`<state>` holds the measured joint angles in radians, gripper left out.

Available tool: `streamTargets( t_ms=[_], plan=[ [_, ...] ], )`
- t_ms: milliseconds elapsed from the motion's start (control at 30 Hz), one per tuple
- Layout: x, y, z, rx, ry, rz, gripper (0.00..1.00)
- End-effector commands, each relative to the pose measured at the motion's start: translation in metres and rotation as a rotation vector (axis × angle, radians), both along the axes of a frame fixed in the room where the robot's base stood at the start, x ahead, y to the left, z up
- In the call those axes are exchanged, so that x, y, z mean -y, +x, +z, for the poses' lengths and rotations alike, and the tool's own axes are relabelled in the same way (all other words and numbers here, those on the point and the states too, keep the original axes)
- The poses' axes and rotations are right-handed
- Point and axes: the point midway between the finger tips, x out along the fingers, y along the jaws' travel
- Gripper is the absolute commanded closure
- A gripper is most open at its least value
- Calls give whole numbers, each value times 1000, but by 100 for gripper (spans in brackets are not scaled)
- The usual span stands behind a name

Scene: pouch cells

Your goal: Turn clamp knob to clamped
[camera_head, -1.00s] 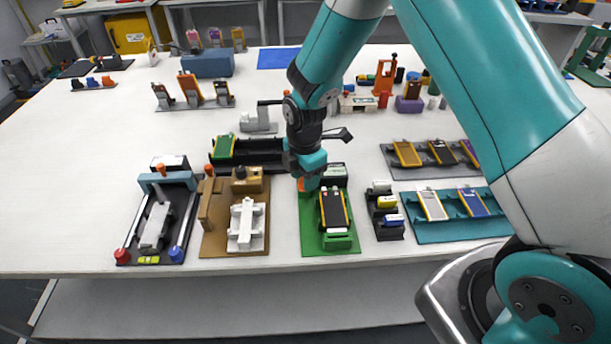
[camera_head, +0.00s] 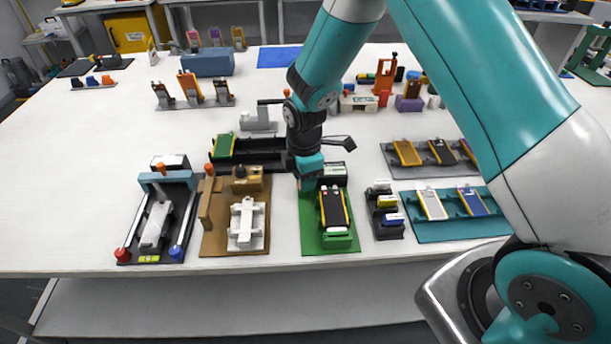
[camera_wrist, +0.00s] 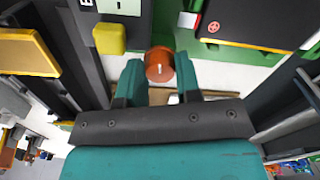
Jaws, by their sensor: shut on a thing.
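The clamp knob (camera_wrist: 159,65) is a round orange-red knob with a small white mark, in the upper middle of the wrist view. The teal fingers of my gripper (camera_wrist: 160,78) stand on either side of it, shut on it. In the head view my gripper (camera_head: 307,178) reaches down at the back left corner of the green fixture (camera_head: 312,237), and the knob is hidden there. A black pouch cell (camera_head: 333,207) with orange edges lies in this fixture; its dark face also shows at upper right in the wrist view (camera_wrist: 250,20).
A brown fixture (camera_head: 215,238) with a white part stands to the left. A black battery stand (camera_head: 390,230) and a teal tray (camera_head: 470,231) are to the right. A dark rack (camera_head: 265,150) lies just behind and left. A yellow block (camera_wrist: 109,38) shows close to the left finger.

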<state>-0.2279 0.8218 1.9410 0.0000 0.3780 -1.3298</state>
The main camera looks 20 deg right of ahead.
Motion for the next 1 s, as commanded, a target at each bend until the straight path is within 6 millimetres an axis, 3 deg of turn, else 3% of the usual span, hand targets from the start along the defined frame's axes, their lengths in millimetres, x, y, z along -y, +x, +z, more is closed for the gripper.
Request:
streamTargets(
  t_ms=[267, 300, 333, 733, 867, 1000],
  plan=[
    [0, -1, 0, -3, -1, -13, 92],
    [0, -1, 0, -3, -1, -13, 64],
    [0, -1, 0, -3, -1, -12, 58],
    [0, 1, 9, 2, 0, -11, 58],
    [0, 1, 32, 5, 1, -11, 58],
    [0, 1, 67, 6, 1, -11, 58]
  ],
)
